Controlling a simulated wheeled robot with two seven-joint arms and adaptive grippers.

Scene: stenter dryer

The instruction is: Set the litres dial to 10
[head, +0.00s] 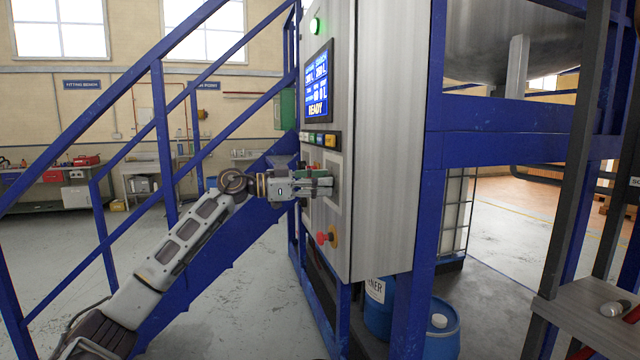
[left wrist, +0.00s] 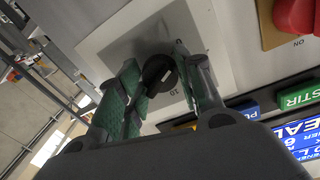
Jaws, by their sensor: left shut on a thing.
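The litres dial (left wrist: 158,72) is a dark round knob on a pale plate (left wrist: 120,35) of the control cabinet, seen in the left wrist view. My left gripper (left wrist: 165,85) has its green-padded fingers on both sides of the knob and is shut on it. In the head view my left gripper (head: 326,183) reaches the cabinet front from the left and hides the dial. My right gripper is not in view.
The cabinet's screen (head: 318,82) reads READY, with coloured buttons (head: 318,139) below it. A red knob (head: 322,238) sits lower on the cabinet. Blue stair rails (head: 160,120) stand left of the cabinet. Blue drums (head: 440,335) stand underneath at right.

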